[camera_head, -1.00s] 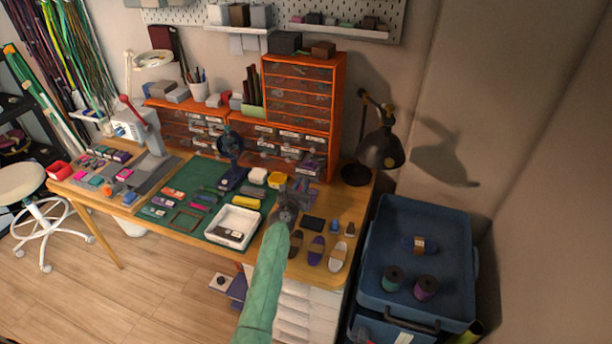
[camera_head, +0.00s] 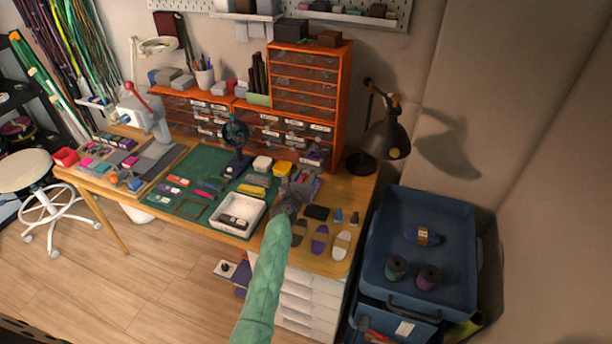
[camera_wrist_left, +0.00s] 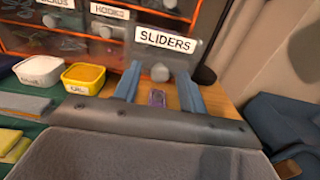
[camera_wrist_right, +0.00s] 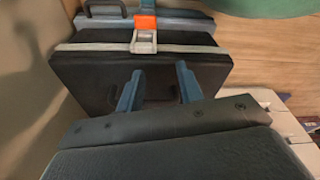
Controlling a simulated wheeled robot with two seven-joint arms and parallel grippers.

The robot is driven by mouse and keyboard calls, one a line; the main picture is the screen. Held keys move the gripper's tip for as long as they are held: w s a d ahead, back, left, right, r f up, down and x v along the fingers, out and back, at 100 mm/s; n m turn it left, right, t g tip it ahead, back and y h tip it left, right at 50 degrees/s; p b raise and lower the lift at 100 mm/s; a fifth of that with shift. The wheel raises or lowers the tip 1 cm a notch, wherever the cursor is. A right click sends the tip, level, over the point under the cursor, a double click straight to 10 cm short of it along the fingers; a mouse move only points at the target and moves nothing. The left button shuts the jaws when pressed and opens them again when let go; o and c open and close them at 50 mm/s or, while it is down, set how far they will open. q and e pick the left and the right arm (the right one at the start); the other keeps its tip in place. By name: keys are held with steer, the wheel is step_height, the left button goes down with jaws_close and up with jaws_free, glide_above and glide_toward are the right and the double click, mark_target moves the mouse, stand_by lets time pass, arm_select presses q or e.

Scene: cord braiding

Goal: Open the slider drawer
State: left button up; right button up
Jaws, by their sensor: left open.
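The slider drawer (camera_wrist_left: 186,58) is a small clear-fronted drawer labelled "SLIDERS", with a pale round knob (camera_wrist_left: 160,72). In the head view my left gripper (camera_head: 299,184) is over the right part of the desk, in front of the cabinet. My right gripper (camera_wrist_right: 158,90) is open and empty, its fingers apart before a black case; the head view does not show it.
A white tub (camera_wrist_left: 38,71) and a yellow tub (camera_wrist_left: 84,77) stand left of my left fingers. A small purple item (camera_wrist_left: 157,98) lies below the knob. A black lamp (camera_head: 386,138) stands right of the cabinet.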

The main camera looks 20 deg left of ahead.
arm_select(q)
steer(key=s, duration=0.2)
steer(key=s+p, duration=0.1)
steer(key=s, duration=0.2)
steer(key=shift+a, duration=0.2)
steer(key=shift+s, duration=0.95)
arm_select(e)
steer(key=s+f, duration=0.1)
steer(key=s+d+f, duration=0.1)
steer(key=f, duration=0.1)
steer(key=shift+d, duration=0.15)
arm_select(q)
steer(key=shift+a, duration=0.1)
arm_select(e)
steer(key=shift+d, duration=0.1)
